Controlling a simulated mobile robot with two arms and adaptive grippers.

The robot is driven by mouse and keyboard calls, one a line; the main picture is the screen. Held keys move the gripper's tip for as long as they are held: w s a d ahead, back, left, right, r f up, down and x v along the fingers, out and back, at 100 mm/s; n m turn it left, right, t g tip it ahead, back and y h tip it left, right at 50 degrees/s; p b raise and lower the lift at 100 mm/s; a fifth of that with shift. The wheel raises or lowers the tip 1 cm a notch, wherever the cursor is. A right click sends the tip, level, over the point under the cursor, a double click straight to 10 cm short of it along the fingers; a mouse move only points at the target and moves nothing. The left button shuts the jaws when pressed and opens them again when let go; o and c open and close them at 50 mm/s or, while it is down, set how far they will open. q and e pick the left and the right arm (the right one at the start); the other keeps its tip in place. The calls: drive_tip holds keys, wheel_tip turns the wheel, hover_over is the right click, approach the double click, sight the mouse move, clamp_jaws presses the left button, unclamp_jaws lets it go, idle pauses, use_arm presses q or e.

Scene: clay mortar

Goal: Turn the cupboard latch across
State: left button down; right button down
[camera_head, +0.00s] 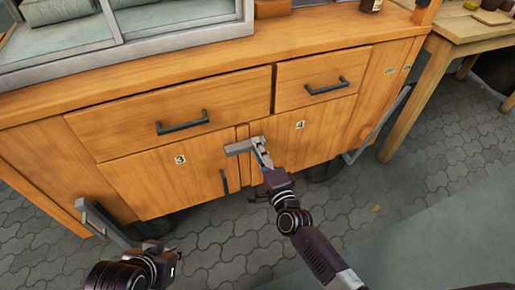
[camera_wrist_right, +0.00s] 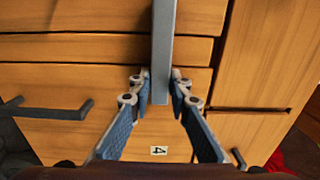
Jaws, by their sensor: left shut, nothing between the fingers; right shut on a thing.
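The latch (camera_head: 239,147) is a grey bar at the top of the cupboard doors. It lies about level across the strip between door 3 (camera_head: 150,178) and door 4 (camera_head: 312,128). My right gripper (camera_head: 263,153) is shut on the latch near its right end. In the right wrist view the latch (camera_wrist_right: 163,50) runs down between the fingers of my right gripper (camera_wrist_right: 161,83), crossing the door seams. My left gripper (camera_head: 168,254) is shut and empty, low at the left and apart from the cupboard front. Its fingertips are hard to make out.
Two drawers with dark handles (camera_head: 183,122) (camera_head: 327,86) sit above the doors. Door 3's dark handle (camera_head: 224,182) is left of my right gripper. A grey bracket (camera_head: 105,222) juts out near my left gripper. A wooden table (camera_head: 460,27) stands at right. Paved floor lies in front.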

drive_tip(key=shift+f, duration=0.1)
drive_tip(key=c, duration=1.8)
unclamp_jaws()
drive_tip(key=v, duration=1.2)
